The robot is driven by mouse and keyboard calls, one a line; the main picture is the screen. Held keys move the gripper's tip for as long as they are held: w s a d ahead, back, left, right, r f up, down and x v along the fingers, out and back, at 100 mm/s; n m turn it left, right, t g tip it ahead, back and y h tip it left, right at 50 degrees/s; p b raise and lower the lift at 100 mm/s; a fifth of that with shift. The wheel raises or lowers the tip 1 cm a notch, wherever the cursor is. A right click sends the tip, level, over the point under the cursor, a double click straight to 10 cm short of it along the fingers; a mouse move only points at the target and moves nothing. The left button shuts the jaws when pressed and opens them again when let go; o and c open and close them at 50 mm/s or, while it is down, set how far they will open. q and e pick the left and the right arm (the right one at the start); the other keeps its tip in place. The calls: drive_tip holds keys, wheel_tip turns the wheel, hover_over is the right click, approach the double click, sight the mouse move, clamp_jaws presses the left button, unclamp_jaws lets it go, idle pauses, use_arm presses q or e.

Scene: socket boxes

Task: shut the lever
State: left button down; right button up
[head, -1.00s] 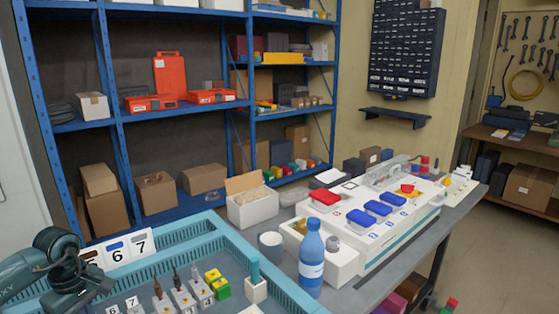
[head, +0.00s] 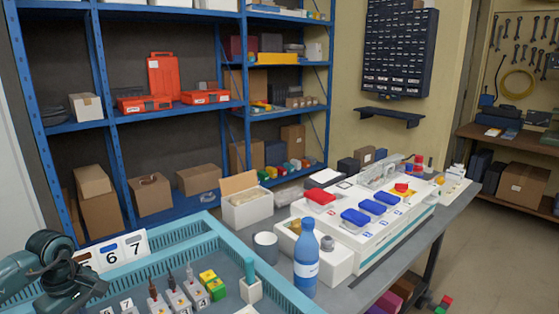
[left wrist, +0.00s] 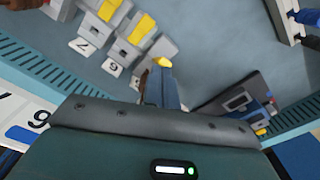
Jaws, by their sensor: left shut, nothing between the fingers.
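I cannot tell which of these is the lever. My left gripper is at the lower left, its fingers not clear there. In the left wrist view its fingers (left wrist: 161,88) are shut and empty, with a yellow tip (left wrist: 163,62) at their end. Grey blocks with yellow tops (left wrist: 133,38) lie beyond them, beside tags. My right gripper is not in view.
A number sign (head: 112,252) stands on the tray's far edge beside my left arm. A blue bottle (head: 306,262) and a white unit with red and blue lids (head: 372,215) stand right of the tray. A dark blue box (left wrist: 240,103) shows in the left wrist view.

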use_arm(q)
drive_tip(key=shift+s+f, duration=0.1)
drive_tip(key=shift+f, duration=0.25)
drive_tip(key=shift+f, duration=0.15)
idle(0.3)
drive_tip(key=shift+r+p, duration=0.45)
drive_tip(key=shift+r, duration=0.25)
wheel_tip(320, 180, up, 6)
drive_tip(key=p, duration=0.3)
drive_tip(key=shift+a, duration=0.1)
